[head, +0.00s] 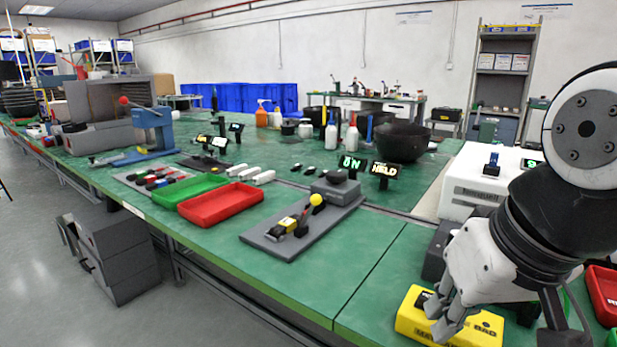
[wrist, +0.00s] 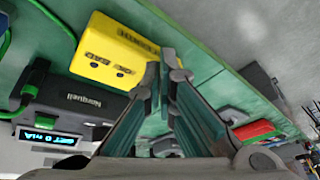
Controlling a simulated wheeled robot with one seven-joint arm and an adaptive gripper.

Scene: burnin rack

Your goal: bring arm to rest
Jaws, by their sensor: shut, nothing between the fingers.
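My arm (head: 548,215) reaches down on the right side of the head view. My gripper (head: 445,318) hangs just in front of a yellow box (head: 484,326) at the front of the green bench and hides part of it. In the wrist view my gripper (wrist: 166,68) is shut, with its fingertips together and nothing held. The yellow box (wrist: 115,52) shows beyond the fingers there; I cannot tell whether they touch it.
A dark Norquell unit (wrist: 75,100) with a green cable stands beside the yellow box. A white machine (head: 480,180) is behind my arm. A red tray (head: 222,204) and a grey fixture plate (head: 285,240) lie left. Bare green bench (head: 375,290) is between.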

